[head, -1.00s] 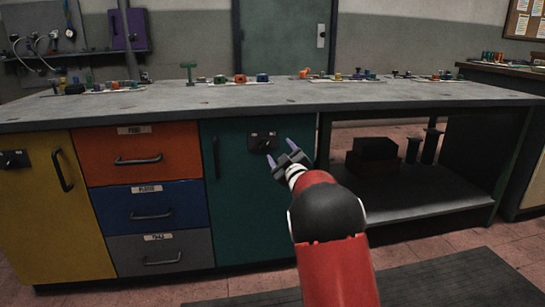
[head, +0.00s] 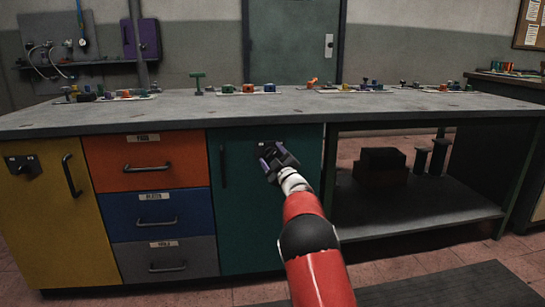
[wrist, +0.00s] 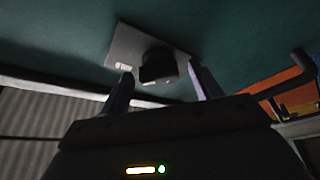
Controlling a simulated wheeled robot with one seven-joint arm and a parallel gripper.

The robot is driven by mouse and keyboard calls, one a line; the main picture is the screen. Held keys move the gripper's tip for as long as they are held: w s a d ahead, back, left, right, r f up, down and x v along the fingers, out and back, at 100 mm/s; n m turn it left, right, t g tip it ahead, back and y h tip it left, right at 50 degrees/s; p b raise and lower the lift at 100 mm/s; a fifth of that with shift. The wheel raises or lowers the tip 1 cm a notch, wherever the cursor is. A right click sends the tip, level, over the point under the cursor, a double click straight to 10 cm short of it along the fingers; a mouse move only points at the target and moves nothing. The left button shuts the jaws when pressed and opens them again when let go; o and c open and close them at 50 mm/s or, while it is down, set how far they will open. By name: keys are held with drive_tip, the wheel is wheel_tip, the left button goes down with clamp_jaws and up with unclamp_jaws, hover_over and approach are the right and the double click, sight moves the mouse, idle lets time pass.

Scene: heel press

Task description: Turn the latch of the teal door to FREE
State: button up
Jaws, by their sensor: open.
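The teal door (head: 234,225) is shut, with a dark vertical handle (head: 222,166) near its left edge. Its latch plate (head: 262,148) sits near the top, partly covered by my gripper in the head view. In the wrist view the plate (wrist: 121,48) carries a dark latch knob (wrist: 157,66). My gripper (head: 268,157) is open, close in front of the latch. In the wrist view my gripper (wrist: 160,80) has one finger on each side of the knob, apart from it as far as I can tell. The plate's markings are too small to read.
A yellow door (head: 40,225) with its own latch (head: 22,164) is at the left. Orange (head: 185,160), blue and grey drawers lie between the doors. An open bay with a shelf (head: 420,212) is right of the teal door. The worktop (head: 300,105) overhangs above.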

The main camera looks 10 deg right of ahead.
drive_tip(key=c, duration=1)
drive_tip(key=shift+n, duration=0.4)
drive_tip(key=n+g+y, duration=0.1)
drive_tip(key=n+g, duration=0.1)
drive_tip(key=n, duration=0.2)
drive_tip(key=shift+r, duration=0.15)
drive_tip(key=n+g, duration=0.1)
drive_tip(key=n, duration=0.1)
drive_tip(key=n+p, duration=0.1)
drive_tip(key=n, duration=0.1)
drive_tip(key=shift+r+n+g, duration=0.1)
drive_tip(key=shift+n+g, duration=0.3)
drive_tip(key=n+p, duration=0.1)
drive_tip(key=n, duration=0.1)
drive_tip(key=n+g+h+p, duration=0.1)
drive_tip(key=n+p, duration=0.1)
drive_tip(key=shift+a+n+g, duration=0.1)
drive_tip(key=shift+n+g, duration=0.2)
drive_tip(key=shift+n+g+h+p, duration=0.4)
drive_tip(key=shift+n+h+p, duration=0.3)
drive_tip(key=shift+n+p, duration=0.5)
drive_tip(key=shift+f+n, duration=0.25)
drive_tip(key=shift+n, duration=0.05)
